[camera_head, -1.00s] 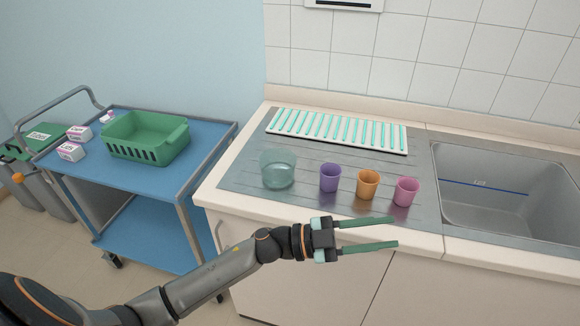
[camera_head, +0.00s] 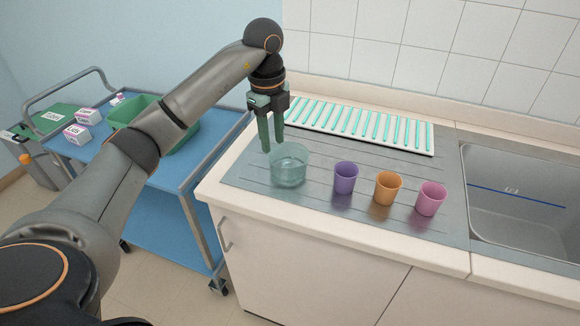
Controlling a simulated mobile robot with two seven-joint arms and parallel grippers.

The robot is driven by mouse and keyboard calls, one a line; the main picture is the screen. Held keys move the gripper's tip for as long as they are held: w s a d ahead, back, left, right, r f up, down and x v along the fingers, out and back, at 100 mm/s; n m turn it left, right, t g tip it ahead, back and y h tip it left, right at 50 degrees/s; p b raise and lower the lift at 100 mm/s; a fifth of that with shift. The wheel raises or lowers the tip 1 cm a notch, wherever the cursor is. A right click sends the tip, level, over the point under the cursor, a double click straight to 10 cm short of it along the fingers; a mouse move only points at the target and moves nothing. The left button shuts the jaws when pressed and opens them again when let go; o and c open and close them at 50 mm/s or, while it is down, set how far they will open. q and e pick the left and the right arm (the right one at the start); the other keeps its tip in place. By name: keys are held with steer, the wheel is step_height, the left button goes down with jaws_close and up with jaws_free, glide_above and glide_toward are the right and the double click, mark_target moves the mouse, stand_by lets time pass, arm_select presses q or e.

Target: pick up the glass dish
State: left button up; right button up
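The glass dish (camera_head: 289,170) is a clear, pale green round dish standing upright on the metal drainboard, left of the cups. My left gripper (camera_head: 272,146) points down at the dish's back left rim, with its two green fingers a little apart and nothing seen between them. I cannot tell whether a finger touches the rim or is just behind it. My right gripper is not in view.
A purple cup (camera_head: 345,178), an orange cup (camera_head: 387,188) and a pink cup (camera_head: 430,198) stand right of the dish. A white slide rack (camera_head: 428,152) lies behind. The sink (camera_head: 515,200) is at right. A blue cart (camera_head: 163,182) with a green basket (camera_head: 186,140) stands left.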

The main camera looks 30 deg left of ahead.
mark_target(275, 166)
arm_select(q)
steer(key=shift+w+a+f+p, duration=0.1)
steer(key=shift+w+f+p, duration=0.1)
steer(key=shift+f, duration=1.5)
steer(key=shift+w+f+p, duration=0.1)
steer(key=shift+f+p, duration=0.1)
steer(key=shift+f, duration=1.45)
steer(key=shift+w+a+f+p, duration=0.1)
steer(key=shift+w+f+p, duration=0.1)
steer(key=shift+f, duration=1.5)
steer(key=shift+d, duration=0.1)
jaws_close()
